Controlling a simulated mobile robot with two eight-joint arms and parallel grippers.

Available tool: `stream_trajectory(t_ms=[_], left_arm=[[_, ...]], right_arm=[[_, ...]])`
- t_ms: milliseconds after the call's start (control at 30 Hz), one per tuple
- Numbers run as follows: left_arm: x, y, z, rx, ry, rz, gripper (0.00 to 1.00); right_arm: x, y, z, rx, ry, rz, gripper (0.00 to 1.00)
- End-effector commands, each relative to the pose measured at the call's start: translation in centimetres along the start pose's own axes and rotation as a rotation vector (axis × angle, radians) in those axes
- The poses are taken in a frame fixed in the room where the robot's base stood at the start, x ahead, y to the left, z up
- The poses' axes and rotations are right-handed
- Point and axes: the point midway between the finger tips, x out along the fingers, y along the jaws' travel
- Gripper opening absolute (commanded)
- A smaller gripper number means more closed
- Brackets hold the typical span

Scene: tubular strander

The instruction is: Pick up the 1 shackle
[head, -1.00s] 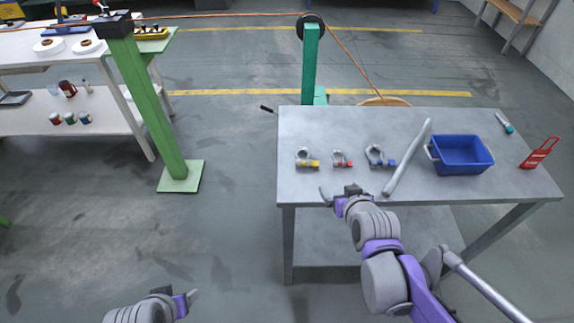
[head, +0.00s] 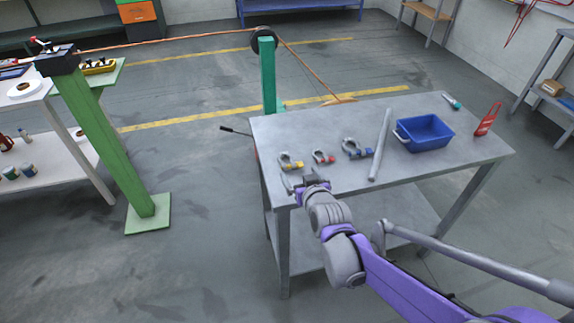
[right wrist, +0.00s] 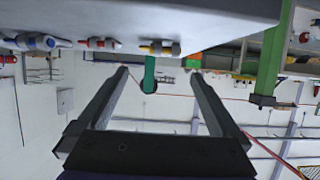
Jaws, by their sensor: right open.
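Three grey shackles lie in a row on the grey metal table (head: 270,128). One has a yellow pin (head: 290,161), one a red pin (head: 322,157) and one a blue pin (head: 355,148). In the right wrist view, which looks upside down, the yellow (right wrist: 160,49), red (right wrist: 101,43) and blue (right wrist: 36,41) ones show near the table edge. My right gripper (head: 302,181) is open and empty at the table's front edge, just in front of the yellow and red shackles. Its two fingers (right wrist: 159,73) are wide apart. My left gripper is out of view.
A grey rod (head: 381,145) lies right of the blue shackle. Beyond it are a blue bin (head: 425,133), a red tag-like item (head: 488,119) and a teal-capped item (head: 452,102). A green post (head: 105,150) stands left; floor between it and the table is clear.

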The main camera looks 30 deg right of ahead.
Motion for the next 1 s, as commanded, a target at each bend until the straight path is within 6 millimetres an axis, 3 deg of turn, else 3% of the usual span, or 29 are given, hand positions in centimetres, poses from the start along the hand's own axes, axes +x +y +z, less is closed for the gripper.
stream_trajectory(t_ms=[100, 367, 700, 1000], left_arm=[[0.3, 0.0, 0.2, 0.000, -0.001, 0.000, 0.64], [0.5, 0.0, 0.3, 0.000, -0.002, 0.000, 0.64], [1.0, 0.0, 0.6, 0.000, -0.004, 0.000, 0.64], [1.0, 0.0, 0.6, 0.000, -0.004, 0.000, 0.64]], right_arm=[[1.9, 0.0, 0.1, 0.000, -0.001, 0.000, 1.00], [3.7, 0.0, 0.2, 0.000, -0.001, 0.000, 1.00], [8.0, 0.1, 0.8, 0.000, -0.001, 0.000, 1.00], [8.3, 0.1, 0.8, 0.000, -0.001, 0.000, 0.98]])
